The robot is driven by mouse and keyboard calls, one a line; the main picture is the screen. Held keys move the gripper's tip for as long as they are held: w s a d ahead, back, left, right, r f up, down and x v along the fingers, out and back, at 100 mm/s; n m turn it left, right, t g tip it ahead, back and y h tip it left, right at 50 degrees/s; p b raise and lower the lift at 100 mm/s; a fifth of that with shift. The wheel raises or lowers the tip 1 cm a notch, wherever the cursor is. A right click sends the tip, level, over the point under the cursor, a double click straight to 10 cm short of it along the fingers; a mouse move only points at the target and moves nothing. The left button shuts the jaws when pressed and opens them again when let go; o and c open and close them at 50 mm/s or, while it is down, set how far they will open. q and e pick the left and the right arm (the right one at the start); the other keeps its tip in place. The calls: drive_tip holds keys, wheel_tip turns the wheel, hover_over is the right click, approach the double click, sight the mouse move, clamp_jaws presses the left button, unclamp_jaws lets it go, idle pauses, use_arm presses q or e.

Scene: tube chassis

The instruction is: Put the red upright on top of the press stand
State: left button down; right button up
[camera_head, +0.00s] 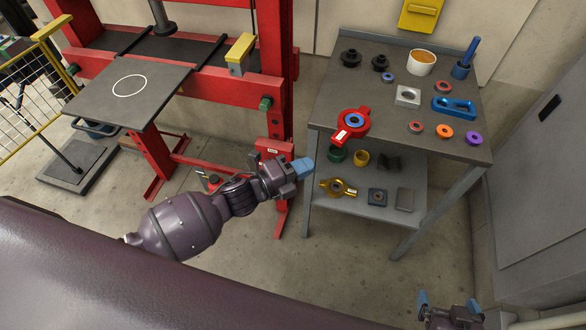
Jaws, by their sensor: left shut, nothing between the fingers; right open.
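The red upright (361,117) is a red part with a blue ring in its middle and a small white label. It lies on the grey table's top at the front left edge. The press stand (275,95) is the red frame on the left. A dark plate (160,84) with a white circle juts from its front. My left gripper (303,166) is shut and empty. It appears in front of the stand's right leg, left of the table and apart from the red upright. My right gripper (448,302) is open and empty at the bottom right, low in the view.
The grey table (440,148) also bears black knobs (350,58), a white cup (421,62), a blue link (454,107) and several rings. Its lower shelf (340,202) holds a gold upright (338,187) and other parts. A yellow block (241,50) sits on the stand. Floor is free between stand and table.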

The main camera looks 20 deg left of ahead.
sight(335, 141)
use_arm(q)
drive_tip(key=w+d, duration=0.1)
drive_tip(key=w, duration=0.1)
drive_tip(key=w+d, duration=0.1)
drive_tip(key=w, duration=0.1)
drive_tip(key=w+d, duration=0.1)
drive_tip(key=w, duration=0.1)
drive_tip(key=shift+w+d, duration=0.2)
drive_tip(key=shift+w, duration=0.55)
